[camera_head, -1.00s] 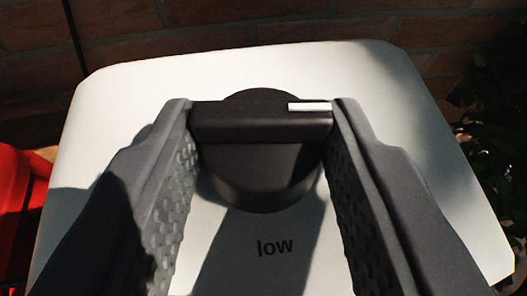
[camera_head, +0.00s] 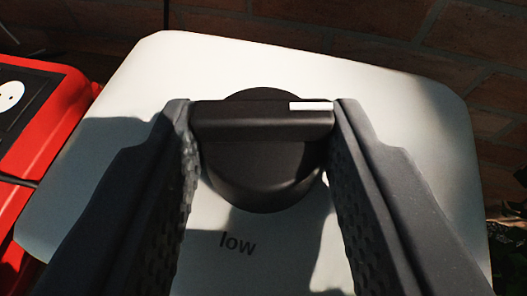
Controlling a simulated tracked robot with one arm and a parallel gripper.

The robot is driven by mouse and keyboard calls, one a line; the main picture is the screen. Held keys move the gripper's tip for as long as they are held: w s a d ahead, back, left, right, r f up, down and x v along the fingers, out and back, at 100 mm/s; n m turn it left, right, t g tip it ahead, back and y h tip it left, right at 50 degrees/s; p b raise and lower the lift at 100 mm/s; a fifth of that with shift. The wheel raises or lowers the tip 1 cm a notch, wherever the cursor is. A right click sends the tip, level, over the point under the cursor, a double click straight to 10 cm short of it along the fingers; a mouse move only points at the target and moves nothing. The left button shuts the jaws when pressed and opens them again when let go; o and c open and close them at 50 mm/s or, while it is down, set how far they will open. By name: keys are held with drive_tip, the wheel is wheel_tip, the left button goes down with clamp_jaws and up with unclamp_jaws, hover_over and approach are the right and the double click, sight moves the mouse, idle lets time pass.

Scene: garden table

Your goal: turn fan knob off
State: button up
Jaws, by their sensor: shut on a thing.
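The fan knob (camera_head: 262,175) is round and black with a raised grip bar across it. A white mark lies at the right end of the bar. My gripper (camera_head: 262,122) is shut on the bar, one finger at each end. The knob sits on a pale, rounded-corner panel (camera_head: 390,110). The word "low" (camera_head: 237,243) is printed below the knob, slightly tilted. The white mark points right, away from "low". No other label shows; my fingers cover parts of the panel.
A red object with a black face (camera_head: 45,115) stands close on the left, partly beside the panel. A brick wall (camera_head: 480,50) is behind. Dark leaves (camera_head: 518,210) show at the right edge.

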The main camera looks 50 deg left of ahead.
drive_tip(key=shift+w+a+f+n+g+y+b, duration=0.1)
drive_tip(key=shift+n+g+y+b, duration=0.5)
drive_tip(key=shift+b, duration=0.55)
drive_tip(key=shift+n+b, duration=0.3)
drive_tip(key=shift+b, duration=0.05)
drive_tip(key=shift+n+g+y+b, duration=0.3)
drive_tip(key=shift+n+g+b, duration=0.2)
drive_tip(key=shift+g+b, duration=0.35)
drive_tip(key=o, duration=1)
drive_tip(key=shift+d, duration=0.25)
drive_tip(key=shift+s+d+r, duration=0.2)
drive_tip(key=shift+d+r, duration=0.2)
drive_tip(key=shift+d, duration=0.1)
drive_tip(key=b+v, duration=0.2)
drive_tip(key=v, duration=1)
drive_tip(key=shift+s, duration=0.2)
